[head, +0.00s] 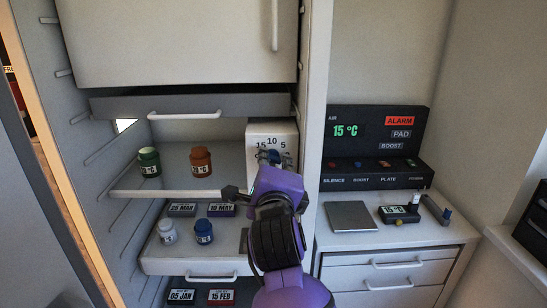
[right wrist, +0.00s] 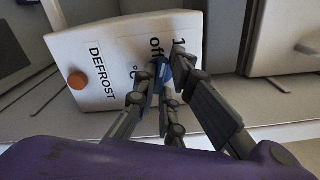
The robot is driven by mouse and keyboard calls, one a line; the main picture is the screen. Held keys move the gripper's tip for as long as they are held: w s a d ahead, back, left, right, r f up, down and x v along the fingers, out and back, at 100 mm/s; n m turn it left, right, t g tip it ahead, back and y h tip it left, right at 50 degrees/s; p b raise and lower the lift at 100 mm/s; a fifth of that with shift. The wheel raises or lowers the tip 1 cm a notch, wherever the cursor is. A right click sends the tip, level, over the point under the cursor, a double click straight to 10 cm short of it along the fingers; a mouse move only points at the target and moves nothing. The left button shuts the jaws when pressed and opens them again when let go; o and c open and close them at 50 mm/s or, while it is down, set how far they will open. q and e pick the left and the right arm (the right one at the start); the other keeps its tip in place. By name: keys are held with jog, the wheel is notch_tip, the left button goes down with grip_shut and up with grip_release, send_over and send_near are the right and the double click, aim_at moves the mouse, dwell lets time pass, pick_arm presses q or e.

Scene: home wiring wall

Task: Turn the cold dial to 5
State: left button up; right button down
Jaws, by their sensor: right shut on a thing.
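The cold dial's white box (head: 257,131) stands at the right end of the fridge's upper shelf, with the numbers 15, 10 and 5 on its front. In the right wrist view the box (right wrist: 110,35) appears tilted and shows "DEFROST", "off", part of a number and an orange button (right wrist: 77,81). My right gripper (head: 268,160) is at the front of the box. Its fingers (right wrist: 162,80) are shut on the blue dial knob (right wrist: 164,74). The fingers mostly cover the knob, so I cannot tell which number it points to. My left gripper is not in view.
A green jar (head: 149,162) and a red jar (head: 201,162) stand left on the same shelf. White and blue jars stand in the drawer below. The fridge's side wall (head: 317,120) is close to my right arm. An alarm panel (head: 375,140) stands on the right counter.

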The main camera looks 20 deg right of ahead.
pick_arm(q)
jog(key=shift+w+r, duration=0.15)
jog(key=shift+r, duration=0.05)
pick_arm(e)
jog(key=shift+m, duration=1)
jog(key=shift+m, duration=0.4)
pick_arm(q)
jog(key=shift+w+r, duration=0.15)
pick_arm(e)
jog(key=shift+m, duration=0.6)
jog(key=shift+m, duration=1)
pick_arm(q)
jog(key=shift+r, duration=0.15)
pick_arm(e)
jog(key=c, duration=1.8)
grip_release()
jog(key=shift+o, duration=0.2)
